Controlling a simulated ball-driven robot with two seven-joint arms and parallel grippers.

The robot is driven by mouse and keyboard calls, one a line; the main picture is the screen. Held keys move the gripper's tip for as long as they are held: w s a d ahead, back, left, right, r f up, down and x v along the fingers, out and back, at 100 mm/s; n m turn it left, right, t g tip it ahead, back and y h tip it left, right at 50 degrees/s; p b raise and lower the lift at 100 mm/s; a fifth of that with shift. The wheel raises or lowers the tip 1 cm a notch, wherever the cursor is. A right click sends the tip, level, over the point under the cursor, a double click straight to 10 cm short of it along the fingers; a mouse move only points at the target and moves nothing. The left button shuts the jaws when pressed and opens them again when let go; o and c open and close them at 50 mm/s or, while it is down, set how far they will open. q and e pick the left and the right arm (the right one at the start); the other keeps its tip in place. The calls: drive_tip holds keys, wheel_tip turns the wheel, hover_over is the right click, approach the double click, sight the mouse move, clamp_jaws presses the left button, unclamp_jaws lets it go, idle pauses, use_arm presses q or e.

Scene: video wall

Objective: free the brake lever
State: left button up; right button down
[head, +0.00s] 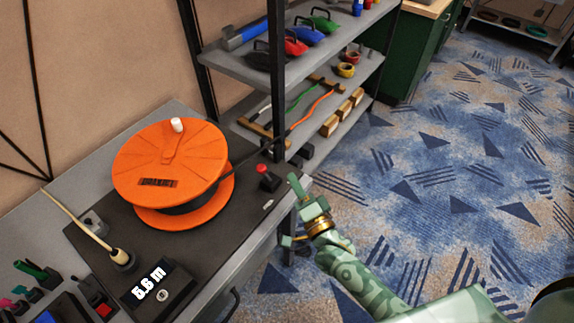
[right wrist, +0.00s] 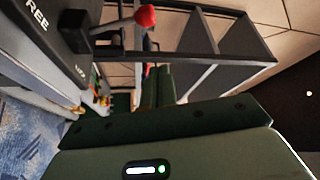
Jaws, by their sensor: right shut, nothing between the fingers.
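The brake lever (head: 262,168) has a red knob and a dark base. It stands on the black panel at the bench's front edge, right of the orange reel (head: 170,160). In the right wrist view the lever (right wrist: 145,17) shows its red knob on a pale shaft from a black block. Lettering reading "REE" shows left of the block; the rest of the word is cut off. My right gripper (head: 298,187) is shut and empty, just beyond the bench edge, right of the lever and apart from it. My left gripper is not in view.
A display (head: 150,285) reading 5.6 m sits at the panel's front. A cable end (head: 120,257) stands left of it. A shelf rack (head: 280,75) with tools, tape and wooden blocks rises behind. Open carpet (head: 440,170) lies to the right.

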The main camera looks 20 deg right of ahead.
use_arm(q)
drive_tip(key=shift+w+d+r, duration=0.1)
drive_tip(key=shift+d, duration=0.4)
use_arm(e)
drive_tip(key=shift+v, duration=1.1)
drive_tip(key=shift+d+f, duration=0.1)
drive_tip(key=shift+d, duration=0.1)
